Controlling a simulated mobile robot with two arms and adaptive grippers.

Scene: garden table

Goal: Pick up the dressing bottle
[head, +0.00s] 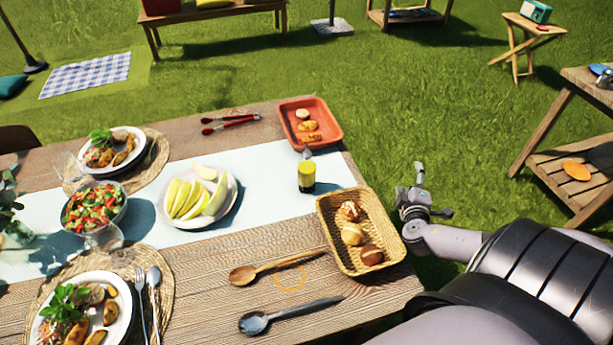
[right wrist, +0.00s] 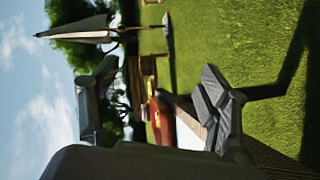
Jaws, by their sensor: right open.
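A small yellow-green cylinder with a dark lower part (head: 306,178), which looks like the dressing bottle, stands upright on the pale runner near the table's right end. A greyish tip shows just above it. My right gripper (head: 415,190) is open and empty beyond the table's right edge, to the right of the bottle and apart from it, with the bread basket's side between them. In the right wrist view, the two fingers (right wrist: 150,103) are spread wide with nothing between them; I cannot make out the bottle there. My left gripper is not in view.
A wicker basket of rolls (head: 335,232) stands in front of the bottle, and a red tray with food (head: 327,128) behind it. A plate of melon slices (head: 232,190) is to the left. A wooden spoon (head: 243,275) and a dark spoon (head: 253,323) lie in front.

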